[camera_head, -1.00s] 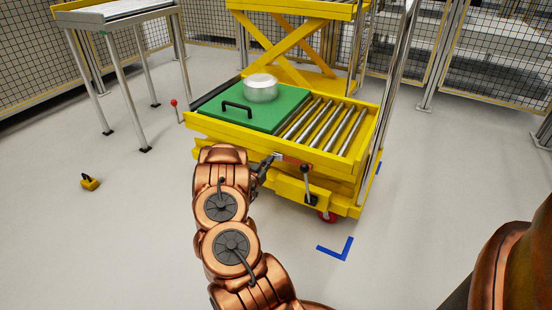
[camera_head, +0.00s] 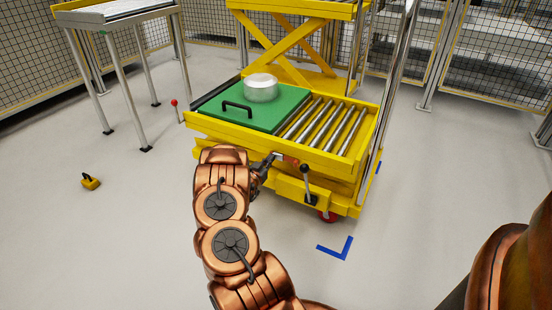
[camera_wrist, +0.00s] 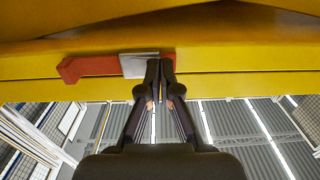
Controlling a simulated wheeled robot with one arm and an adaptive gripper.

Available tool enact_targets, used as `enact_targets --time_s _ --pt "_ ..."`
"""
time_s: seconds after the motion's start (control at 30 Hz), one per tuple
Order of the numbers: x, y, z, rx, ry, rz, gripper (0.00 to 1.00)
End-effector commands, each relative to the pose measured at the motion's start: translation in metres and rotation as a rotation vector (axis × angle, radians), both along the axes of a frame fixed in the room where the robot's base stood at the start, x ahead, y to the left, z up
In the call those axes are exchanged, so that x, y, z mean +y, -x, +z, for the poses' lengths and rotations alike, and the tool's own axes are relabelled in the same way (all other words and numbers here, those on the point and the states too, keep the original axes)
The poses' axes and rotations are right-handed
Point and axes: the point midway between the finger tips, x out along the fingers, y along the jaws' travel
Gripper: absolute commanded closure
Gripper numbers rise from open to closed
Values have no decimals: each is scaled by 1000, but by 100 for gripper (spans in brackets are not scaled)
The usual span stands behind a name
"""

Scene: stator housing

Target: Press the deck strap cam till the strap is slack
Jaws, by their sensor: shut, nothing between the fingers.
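The deck strap cam appears to be the red bar (camera_wrist: 95,66) with a pale metal plate (camera_wrist: 139,65) on the front beam of the yellow cart, in the wrist view. In the head view the red part (camera_head: 291,160) is small, just right of my gripper (camera_head: 271,160). My gripper (camera_wrist: 160,68) has its fingertips together, with nothing between them. In the wrist view the tips are at the right end of the pale plate, overlapping its edge; I cannot tell whether they touch it. I cannot make out the strap or its tension.
The yellow cart (camera_head: 240,141) carries a green board (camera_head: 215,104) with a black handle, a clear round part (camera_head: 261,88) and several rollers (camera_head: 325,124). A black-knobbed lever (camera_head: 306,182) stands right of my gripper. A yellow block (camera_head: 90,182) lies on open floor at left.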

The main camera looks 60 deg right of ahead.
Motion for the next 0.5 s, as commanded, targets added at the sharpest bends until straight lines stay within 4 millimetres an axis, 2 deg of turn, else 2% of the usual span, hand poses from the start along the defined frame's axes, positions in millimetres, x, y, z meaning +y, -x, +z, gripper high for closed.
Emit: enact_targets --time_s 0.33,0.5 --pt "0 1 1 -1 1 -3 100" --pt "6 1 1 -2 2 -3 100"
